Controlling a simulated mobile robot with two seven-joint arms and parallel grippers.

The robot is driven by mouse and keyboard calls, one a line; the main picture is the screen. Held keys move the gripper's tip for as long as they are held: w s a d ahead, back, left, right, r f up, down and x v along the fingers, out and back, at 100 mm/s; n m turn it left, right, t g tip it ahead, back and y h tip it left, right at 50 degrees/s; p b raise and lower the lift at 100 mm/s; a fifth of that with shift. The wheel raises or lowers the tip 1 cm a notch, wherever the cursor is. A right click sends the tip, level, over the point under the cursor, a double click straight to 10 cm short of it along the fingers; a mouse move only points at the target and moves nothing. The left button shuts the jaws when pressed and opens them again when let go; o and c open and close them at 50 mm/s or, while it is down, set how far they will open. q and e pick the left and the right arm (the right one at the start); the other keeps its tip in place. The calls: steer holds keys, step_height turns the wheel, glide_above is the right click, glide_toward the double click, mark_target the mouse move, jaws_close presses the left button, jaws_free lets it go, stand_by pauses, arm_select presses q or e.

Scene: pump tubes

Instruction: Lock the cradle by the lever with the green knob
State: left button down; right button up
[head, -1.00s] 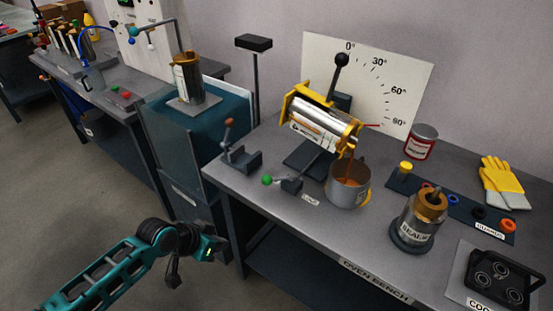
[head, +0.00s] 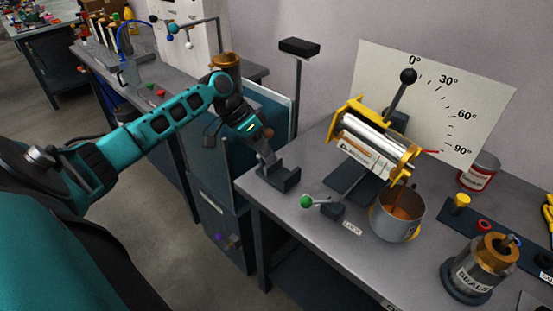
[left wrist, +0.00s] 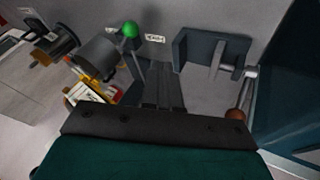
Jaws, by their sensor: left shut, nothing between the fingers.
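The cradle (head: 372,148) holds a silver cylinder between yellow end frames, tilted down to the right over a pot (head: 397,230). The green knob (head: 306,201) sits on a short lever (head: 324,205) beside a LOCK label (head: 352,228). In the left wrist view the green knob (left wrist: 130,29) is at the top, left of the LOCK label (left wrist: 155,38). My left gripper (head: 263,154) is shut and empty, behind and left of the knob and apart from it. Its dark fingers (left wrist: 164,88) show centrally in the wrist view. My right gripper is not in view.
A grey bracket (head: 283,180) stands at the bench's left edge near my left gripper; its wooden handle (left wrist: 236,113) shows in the wrist view. A black-knobbed handle (head: 408,77) rises above the cradle.

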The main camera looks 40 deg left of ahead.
mark_target(318, 202)
arm_select(q)
steer(key=x, duration=0.7)
steer(key=shift+w+d+f, duration=0.1)
steer(key=shift+d+f, duration=0.05)
steer(key=shift+f, duration=0.1)
steer(key=shift+s+d+f, duration=0.15)
steer(key=shift+d, duration=0.5)
steer(key=shift+s+d+f, duration=0.15)
steer(key=shift+d+f, duration=0.05)
steer(key=shift+d, duration=0.5)
steer(key=shift+s+d+f, duration=0.15)
steer(key=shift+d, duration=0.5)
